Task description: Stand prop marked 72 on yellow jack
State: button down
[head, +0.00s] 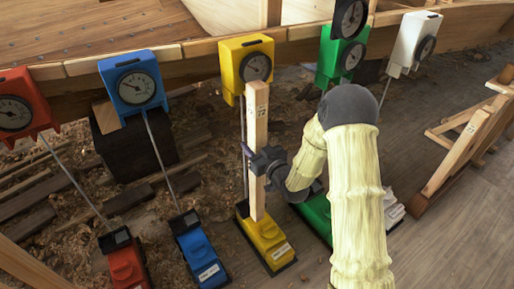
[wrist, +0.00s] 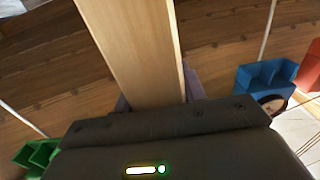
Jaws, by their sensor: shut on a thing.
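A pale wooden prop (head: 257,115) stands about upright, with a small label near its top that looks like 72 but is too small to be sure. It also shows in the wrist view (wrist: 135,45). My gripper (head: 260,163) is shut on the prop around mid-height. The prop's lower end is at the yellow jack (head: 266,244), over its block. I cannot tell whether it touches or hangs just above.
A red jack (head: 126,266) and a blue jack (head: 201,257) stand to the left, a green jack (head: 316,214) to the right behind my arm. Thin rods link jacks to gauges. A wooden rack (head: 452,165) with another labelled prop (head: 462,145) is at right. Floor at lower right is clear.

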jog(key=shift+x, duration=0.95)
jog(key=shift+f+b, duration=1.95)
jog(key=shift+f, duration=1.1)
jog(key=x, duration=0.8)
jog(key=shift+b, duration=0.35)
jog(key=shift+w+a, duration=0.1)
jog(key=shift+f+b, duration=0.3)
jog(key=shift+f, duration=0.05)
jog(key=shift+w, duration=0.1)
jog(key=c, duration=0.7)
grip_release()
jog(key=shift+c, duration=0.2)
